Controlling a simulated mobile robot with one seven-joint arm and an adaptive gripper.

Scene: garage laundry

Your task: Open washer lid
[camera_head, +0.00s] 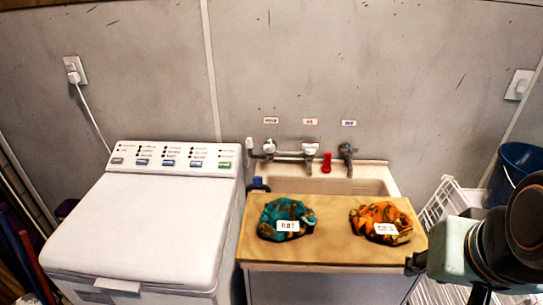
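The white washer (226,190) stands at the left with its control panel (170,158) at the back. Its lid (140,225) lies flat and shut. A pale handle tab (117,286) shows at the lid's front edge. My arm comes in at the lower right. The dark end of my gripper (415,263) shows beside the right front corner of the wooden board, well to the right of the washer. It is apart from the lid. Its fingers are small and partly hidden, so I cannot tell whether they are open or shut.
Right of the washer, a wooden board (325,250) covers the sink's front, bearing a teal cloth bundle (275,212) and an orange one (370,216). Taps (310,149) and a red object (326,162) stand behind. A white rack (440,203) and blue bucket (515,160) are at the right.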

